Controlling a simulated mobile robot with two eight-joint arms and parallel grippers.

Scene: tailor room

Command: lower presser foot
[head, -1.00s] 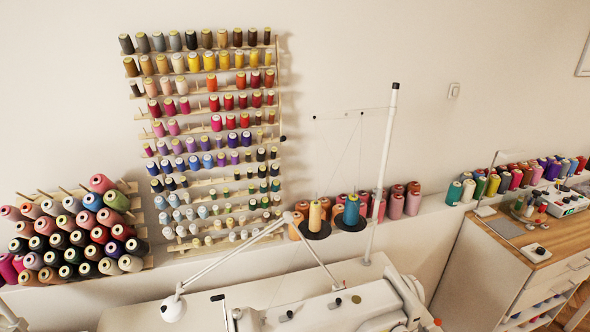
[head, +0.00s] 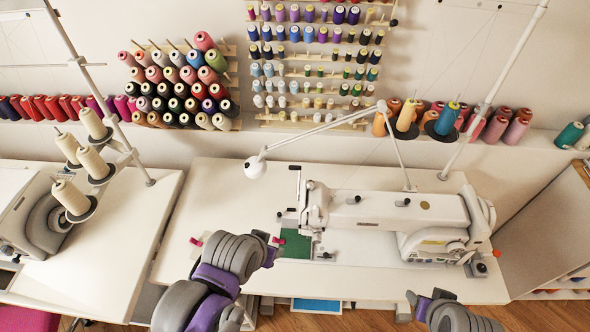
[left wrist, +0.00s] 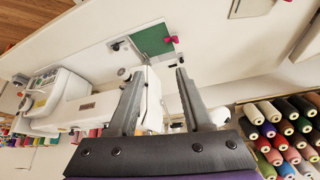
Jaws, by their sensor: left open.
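The white sewing machine (head: 400,207) stands on its white table. Its needle head (head: 314,207) is at the machine's left end, above a green plate (head: 295,246). The presser foot and its lever are too small to make out there. The machine also shows in the left wrist view (left wrist: 85,106), with the green plate (left wrist: 153,40) beyond the fingers. My left gripper (left wrist: 157,75) is open and empty, its two grey fingers apart. In the head view it is left of the needle head, not touching it. My right gripper (head: 423,298) is low at the table's front edge, partly cut off.
A white lamp arm (head: 320,128) and a thread stand pole (head: 497,85) rise behind the machine. Pink pieces (head: 278,240) lie by the green plate. A second machine table (head: 120,225) stands at left. Thread cones (head: 185,88) line the back wall.

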